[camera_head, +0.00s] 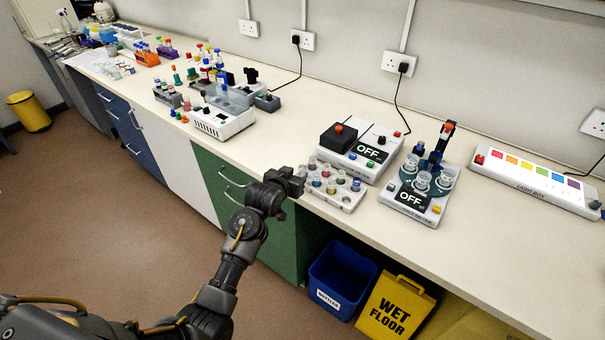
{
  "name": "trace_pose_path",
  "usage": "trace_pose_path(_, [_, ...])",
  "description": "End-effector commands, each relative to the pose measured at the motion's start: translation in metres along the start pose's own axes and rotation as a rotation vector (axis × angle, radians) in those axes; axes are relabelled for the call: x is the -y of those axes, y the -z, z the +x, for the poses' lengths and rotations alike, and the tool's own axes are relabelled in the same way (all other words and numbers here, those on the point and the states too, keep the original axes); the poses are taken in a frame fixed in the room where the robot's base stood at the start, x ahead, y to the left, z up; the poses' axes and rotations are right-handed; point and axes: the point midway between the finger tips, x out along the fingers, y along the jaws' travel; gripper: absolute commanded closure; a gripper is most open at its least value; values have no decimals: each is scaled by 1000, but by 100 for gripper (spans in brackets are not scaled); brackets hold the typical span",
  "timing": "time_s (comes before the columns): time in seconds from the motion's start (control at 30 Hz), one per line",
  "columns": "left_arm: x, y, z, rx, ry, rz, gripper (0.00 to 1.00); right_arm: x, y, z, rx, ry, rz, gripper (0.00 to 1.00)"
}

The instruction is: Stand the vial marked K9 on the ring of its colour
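A pale rack (347,204) near the bench's front edge holds several small vials with coloured tops. The marking K9 is too small to read on any vial, so I cannot tell which one it is. I cannot make out any coloured rings for certain; a white light box (535,186) at the right carries a row of coloured squares. My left gripper (298,178) is at the bench's front edge, just left of the rack. Its fingers are dark and small, and I cannot tell whether they are open or shut. My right gripper is not in view.
Two devices reading OFF, one with a black block (338,139) and one with clear cups (422,181), stand close behind and right of the rack. A white box device (222,122) and coloured-capped tubes stand farther left. A blue bin (343,277) stands below.

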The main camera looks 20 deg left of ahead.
Motion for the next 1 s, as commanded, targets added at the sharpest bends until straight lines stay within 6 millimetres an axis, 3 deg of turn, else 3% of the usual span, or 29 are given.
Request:
trace_pose_path(0.13, [-1,2,6,2,-1,-1,67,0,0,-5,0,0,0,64])
trace_pose_path(0.5, [-3,0,48,1,0,-1,67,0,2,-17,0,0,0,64])
trace_pose_path(0.8, [-3,-1,52,1,0,0,67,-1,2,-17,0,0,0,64])
trace_pose_path(1.0, [-3,-1,52,1,0,0,92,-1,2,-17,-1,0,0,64])
